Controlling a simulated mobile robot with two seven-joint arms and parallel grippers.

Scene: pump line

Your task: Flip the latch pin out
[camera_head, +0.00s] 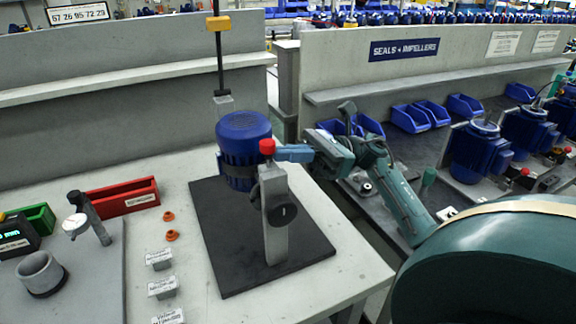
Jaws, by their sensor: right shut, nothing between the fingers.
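A blue motor or pump (243,150) stands on a black mat (224,262) on the table. My left gripper is not in view.
Orange rings (169,215), small labelled blocks (163,287) and a red bin (124,198) lie left of the mat. A grey cup (41,273) stands at far left. Blue bins (410,118) and more blue motors (477,150) are on the right bench. A gap separates the tables.

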